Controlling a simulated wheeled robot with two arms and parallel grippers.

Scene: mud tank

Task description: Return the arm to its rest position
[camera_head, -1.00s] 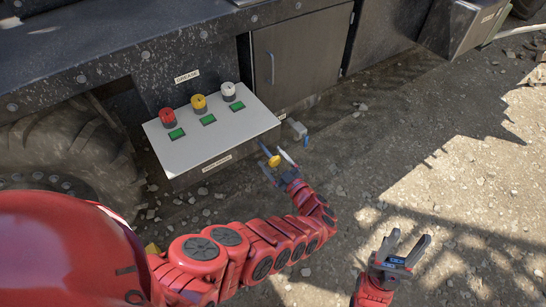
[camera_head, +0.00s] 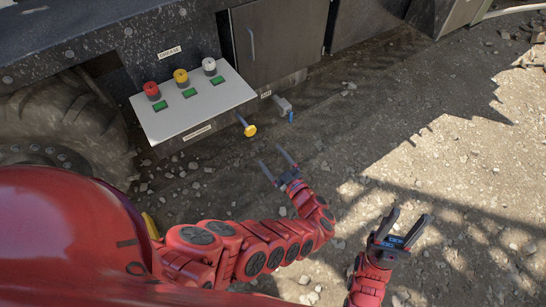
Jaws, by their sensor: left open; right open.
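My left arm (camera_head: 257,249) is red and reaches in from the left over the gravel. Its gripper (camera_head: 273,165) is open and empty, to the lower right of a yellow knob (camera_head: 250,130) on a blue stem below the panel, and apart from it. My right gripper (camera_head: 404,224) is open and empty at the lower right, pointing up over the ground.
A white panel (camera_head: 215,116) carries a red knob (camera_head: 151,90), a yellow knob (camera_head: 181,77), a white knob (camera_head: 209,66) and green indicators. A grey valve with a blue handle (camera_head: 282,106) sits to its right. A large tyre (camera_head: 62,125) stands left. Open gravel lies right.

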